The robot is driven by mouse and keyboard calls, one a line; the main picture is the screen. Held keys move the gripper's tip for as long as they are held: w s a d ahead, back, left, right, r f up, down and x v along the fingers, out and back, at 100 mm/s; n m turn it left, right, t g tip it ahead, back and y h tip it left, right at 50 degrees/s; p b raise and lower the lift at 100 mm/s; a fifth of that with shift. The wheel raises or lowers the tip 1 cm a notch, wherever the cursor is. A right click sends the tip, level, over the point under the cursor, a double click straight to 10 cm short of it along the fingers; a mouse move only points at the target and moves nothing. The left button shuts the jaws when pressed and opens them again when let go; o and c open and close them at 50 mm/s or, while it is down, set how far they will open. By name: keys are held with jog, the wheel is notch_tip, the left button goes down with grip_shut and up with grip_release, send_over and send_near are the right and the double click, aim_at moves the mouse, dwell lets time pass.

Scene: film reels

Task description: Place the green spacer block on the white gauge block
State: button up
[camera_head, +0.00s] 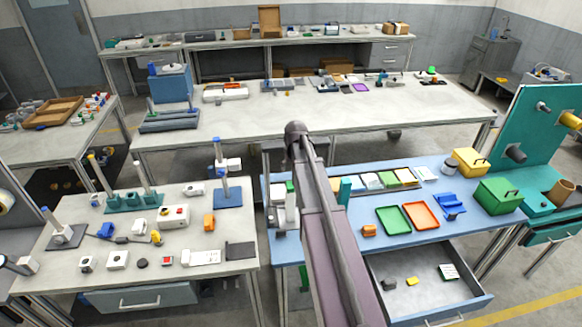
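I cannot surely tell which thing is the green spacer block. A small green piece (290,187) shows at the left end of the blue bench, at the white equipment just left of my arm. No white gauge block can be told apart for sure; several small white items are in view, among them a white block (117,260) with a dark spot on the left bench. My arm rises from the bottom middle across the blue bench to a dark joint at its top. My gripper does not show, so its opening and any contents cannot be seen.
The blue bench holds a green tray (394,219), an orange tray (421,216), a green box (498,196) and a yellow box (470,161). Its drawer (385,307) stands open with small items inside. A grey aisle separates it from the cluttered left bench (50,262).

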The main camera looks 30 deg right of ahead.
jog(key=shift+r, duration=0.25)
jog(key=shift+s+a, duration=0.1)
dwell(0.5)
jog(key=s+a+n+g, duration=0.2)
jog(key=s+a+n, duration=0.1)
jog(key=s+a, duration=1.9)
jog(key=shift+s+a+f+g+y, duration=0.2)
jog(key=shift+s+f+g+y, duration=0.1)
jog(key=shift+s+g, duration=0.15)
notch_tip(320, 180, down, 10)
jog(key=b, duration=0.9)
jog(key=shift+b, duration=0.35)
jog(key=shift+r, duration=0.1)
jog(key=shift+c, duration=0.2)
